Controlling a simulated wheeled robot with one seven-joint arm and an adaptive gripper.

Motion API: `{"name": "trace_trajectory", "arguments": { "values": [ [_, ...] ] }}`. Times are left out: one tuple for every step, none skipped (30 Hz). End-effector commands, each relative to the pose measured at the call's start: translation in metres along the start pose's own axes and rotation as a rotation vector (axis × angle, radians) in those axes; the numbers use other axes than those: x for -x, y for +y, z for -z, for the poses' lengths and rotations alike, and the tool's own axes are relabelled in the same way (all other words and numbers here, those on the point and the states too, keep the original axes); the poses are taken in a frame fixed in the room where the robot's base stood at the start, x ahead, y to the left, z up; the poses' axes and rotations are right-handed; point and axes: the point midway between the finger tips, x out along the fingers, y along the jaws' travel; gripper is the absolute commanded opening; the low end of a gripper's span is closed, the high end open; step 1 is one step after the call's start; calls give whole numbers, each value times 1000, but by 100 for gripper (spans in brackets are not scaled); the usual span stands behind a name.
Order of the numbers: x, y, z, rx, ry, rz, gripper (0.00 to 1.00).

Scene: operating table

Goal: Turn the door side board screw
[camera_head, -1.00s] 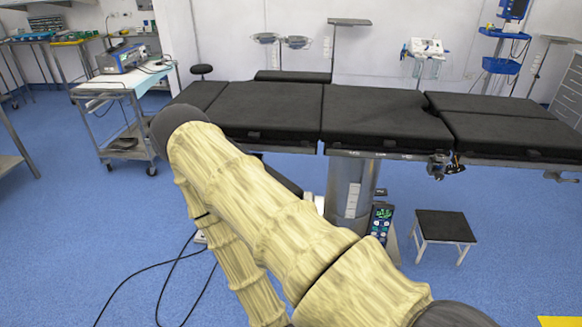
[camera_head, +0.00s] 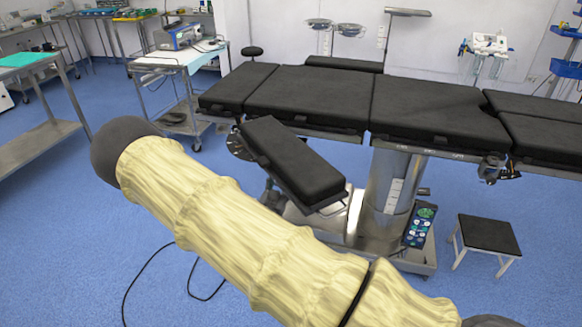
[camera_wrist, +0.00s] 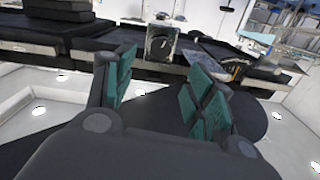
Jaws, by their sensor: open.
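In the wrist view a silver metal block with a round dark knob (camera_wrist: 161,43) sits on the side rail of the operating table, ahead of my gripper. It may be the door side board screw, but I cannot tell for sure. My gripper (camera_wrist: 158,90) is open and empty, its teal-padded fingers apart, with the knob beyond and between them and not touched. In the head view the operating table (camera_head: 320,95) has black pads, and a small dark clamp (camera_head: 491,167) hangs at its right front edge. My gripper is out of sight there.
A lowered black pad (camera_head: 290,158) juts out below the table, close behind my arm. A table control panel (camera_head: 420,226) and a black step stool (camera_head: 487,234) stand at the right. A trolley (camera_head: 172,65) is at the back left. Blue floor is open at lower left.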

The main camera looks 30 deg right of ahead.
Motion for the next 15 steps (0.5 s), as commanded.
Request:
{"name": "trace_trajectory", "arguments": {
  "values": [
    [-3, -1, 1, -4, 5, 0, 55],
    [-6, -1, 2, -4, 6, 0, 55],
    [-9, -1, 2, -4, 6, 0, 55],
    [-13, -1, 2, -4, 5, -1, 55],
    [-17, 0, 2, -3, 5, -1, 55],
    [-22, -1, 2, -3, 4, 0, 55],
    [-27, -1, 2, -2, 4, 1, 55],
    [-32, 0, 2, -2, 4, 0, 55],
    [-38, -1, 2, -2, 4, 1, 55],
    [-43, -1, 1, -2, 4, 1, 55],
    [-48, 0, 1, -2, 2, 0, 55],
    [-55, -1, 2, -1, 4, 1, 55],
    [-59, -1, 1, -1, 2, 1, 55],
    [-64, 0, 1, 0, 3, 0, 55],
    [-69, 0, 1, 0, 3, 0, 55]
  ]
}}
